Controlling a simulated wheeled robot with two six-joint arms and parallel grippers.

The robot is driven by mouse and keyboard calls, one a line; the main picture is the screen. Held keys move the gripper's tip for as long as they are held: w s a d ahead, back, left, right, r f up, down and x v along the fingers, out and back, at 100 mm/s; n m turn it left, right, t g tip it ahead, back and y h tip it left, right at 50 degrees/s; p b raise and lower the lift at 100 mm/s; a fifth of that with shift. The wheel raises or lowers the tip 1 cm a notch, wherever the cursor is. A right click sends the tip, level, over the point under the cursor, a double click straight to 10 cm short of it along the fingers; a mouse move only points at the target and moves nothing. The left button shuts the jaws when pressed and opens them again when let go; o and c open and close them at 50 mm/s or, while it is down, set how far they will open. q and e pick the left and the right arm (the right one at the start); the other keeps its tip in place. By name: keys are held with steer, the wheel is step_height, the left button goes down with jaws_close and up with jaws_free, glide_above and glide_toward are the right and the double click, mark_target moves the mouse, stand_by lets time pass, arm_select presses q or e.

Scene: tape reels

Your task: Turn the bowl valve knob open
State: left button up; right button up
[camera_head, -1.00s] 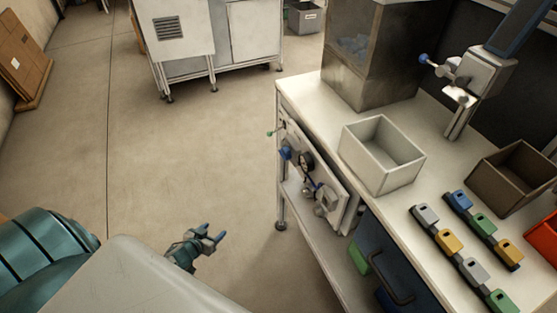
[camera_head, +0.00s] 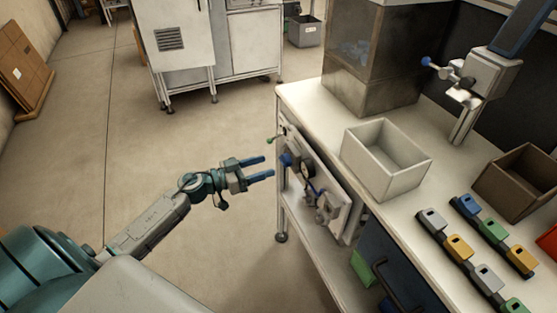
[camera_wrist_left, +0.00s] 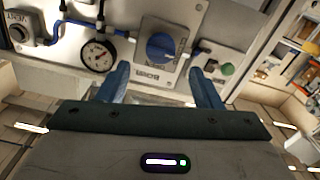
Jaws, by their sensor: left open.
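The bowl valve knob (camera_wrist_left: 162,46) is a round blue knob on a plate labelled BOWL, on the panel (camera_wrist_left: 120,75) ahead of my left wrist. In the head view the blue knob (camera_head: 286,160) sits on the panel at the bench's left side. My left gripper (camera_head: 266,168) is open, with its blue fingers pointing at the panel just left of the knob. In the left wrist view the fingers (camera_wrist_left: 163,88) are spread, with the knob above and between their tips. They appear apart from the knob, and nothing is between them. My right gripper is not in view.
A pressure gauge (camera_wrist_left: 97,54) and a VENT knob (camera_wrist_left: 18,33) are left of the bowl knob, with blue tubing between. A green knob (camera_wrist_left: 227,69) is at its right. The bench top (camera_head: 305,98) carries a white bin (camera_head: 372,180). Floor left of the bench is clear.

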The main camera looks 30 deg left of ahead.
mark_target(281, 161)
arm_select(q)
steer(key=x, duration=0.5)
steer(key=shift+w+d+p, duration=0.2)
steer(key=shift+w+p, duration=0.1)
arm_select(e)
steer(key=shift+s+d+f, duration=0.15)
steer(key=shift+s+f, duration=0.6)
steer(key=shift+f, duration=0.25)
arm_select(q)
steer(key=shift+c, duration=0.2)
steer(key=c, duration=0.9)
